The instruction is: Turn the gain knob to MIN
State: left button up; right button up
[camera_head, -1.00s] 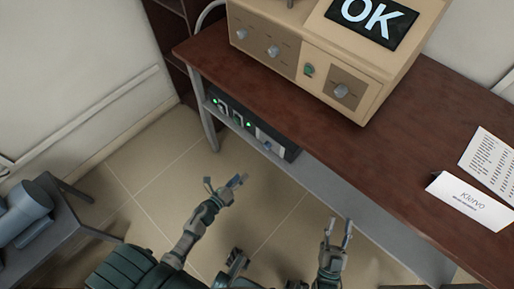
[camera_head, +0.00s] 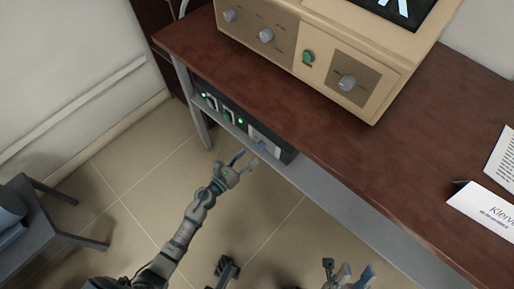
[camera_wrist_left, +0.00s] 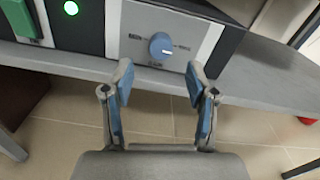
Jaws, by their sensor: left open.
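A round blue knob (camera_wrist_left: 161,46) sits on a light panel (camera_wrist_left: 195,28) at the right end of a dark device. Small labels flank it, too small to read surely, and I cannot tell its setting. In the head view the blue knob (camera_head: 262,143) is small, on the device (camera_head: 232,118) under the bench top. My left gripper (camera_head: 246,160) is open just in front of the panel. In the left wrist view its fingers (camera_wrist_left: 160,85) stand apart, empty, with the knob beyond and between them. My right gripper (camera_head: 347,268) is low in the head view, its fingers apart and empty.
The device rests on a grey shelf (camera_head: 335,205) below the brown bench top (camera_head: 400,160), which overhangs it. A green switch (camera_wrist_left: 20,20) and green light (camera_wrist_left: 71,8) are left of the panel. A beige furnace (camera_head: 395,55) stands on top. The floor before the shelf is free.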

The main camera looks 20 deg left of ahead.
aim_at(259, 147)
pick_arm(q)
jog(key=x, duration=0.5)
jog(key=shift+w+d+f, duration=0.1)
jog(key=shift+w+d, duration=0.05)
jog(key=shift+w, duration=0.15)
grip_shut()
